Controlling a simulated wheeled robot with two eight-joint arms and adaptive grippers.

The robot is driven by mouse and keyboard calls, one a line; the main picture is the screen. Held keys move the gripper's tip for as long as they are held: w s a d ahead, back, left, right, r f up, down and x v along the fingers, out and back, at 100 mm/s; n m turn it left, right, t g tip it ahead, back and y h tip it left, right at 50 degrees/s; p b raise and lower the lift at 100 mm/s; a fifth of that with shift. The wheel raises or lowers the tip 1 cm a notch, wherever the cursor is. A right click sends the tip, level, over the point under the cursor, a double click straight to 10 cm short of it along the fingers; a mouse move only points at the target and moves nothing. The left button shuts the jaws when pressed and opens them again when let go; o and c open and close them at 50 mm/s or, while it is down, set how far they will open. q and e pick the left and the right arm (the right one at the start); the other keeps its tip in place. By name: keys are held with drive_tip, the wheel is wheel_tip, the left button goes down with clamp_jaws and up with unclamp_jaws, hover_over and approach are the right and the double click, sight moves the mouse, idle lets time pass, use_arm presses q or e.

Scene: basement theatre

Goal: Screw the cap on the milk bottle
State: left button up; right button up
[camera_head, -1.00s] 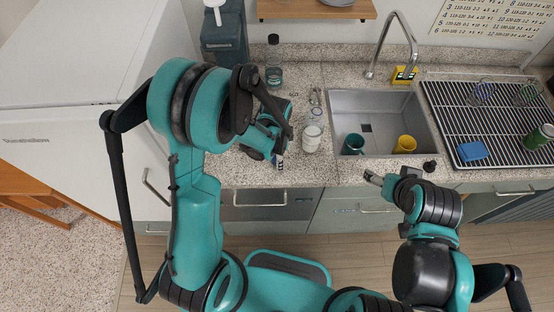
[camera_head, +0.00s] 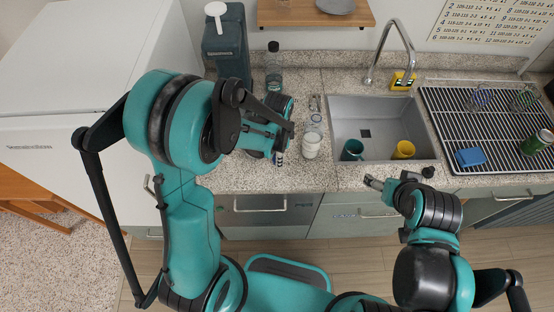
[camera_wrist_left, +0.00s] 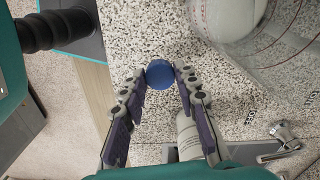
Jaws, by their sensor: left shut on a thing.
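The milk bottle (camera_head: 311,145), clear with white contents, stands upright on the counter left of the sink. In the left wrist view, the bottle (camera_wrist_left: 232,18) is at the top right, seen from above and cut off by the edge. A round blue cap (camera_wrist_left: 159,74) is between the tips of my left gripper (camera_wrist_left: 161,78), which is shut on it, apart from the bottle. In the head view, my left gripper (camera_head: 287,132) is just left of the bottle, and the cap is hidden. My right gripper (camera_head: 374,183) is in front of the sink; its finger opening is unclear.
The sink (camera_head: 377,109) holds a teal cup (camera_head: 352,150) and a yellow cup (camera_head: 404,149). A dark-capped bottle (camera_head: 274,68) and a coffee machine (camera_head: 226,45) stand behind my left arm. A white cylinder (camera_wrist_left: 188,138) is partly behind a left finger.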

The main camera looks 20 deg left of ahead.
use_arm(q)
drive_tip(key=s+d+r+p, duration=0.1)
drive_tip(key=s+d+r, duration=0.3)
drive_tip(key=d, duration=0.6)
wheel_tip(320, 180, up, 3)
drive_tip(key=shift+d+f, duration=0.2)
drive_tip(key=shift+d, duration=0.2)
use_arm(e)
drive_tip(key=shift+r, duration=0.85)
drive_tip(key=shift+o, duration=0.6)
drive_tip(key=shift+s, duration=0.1)
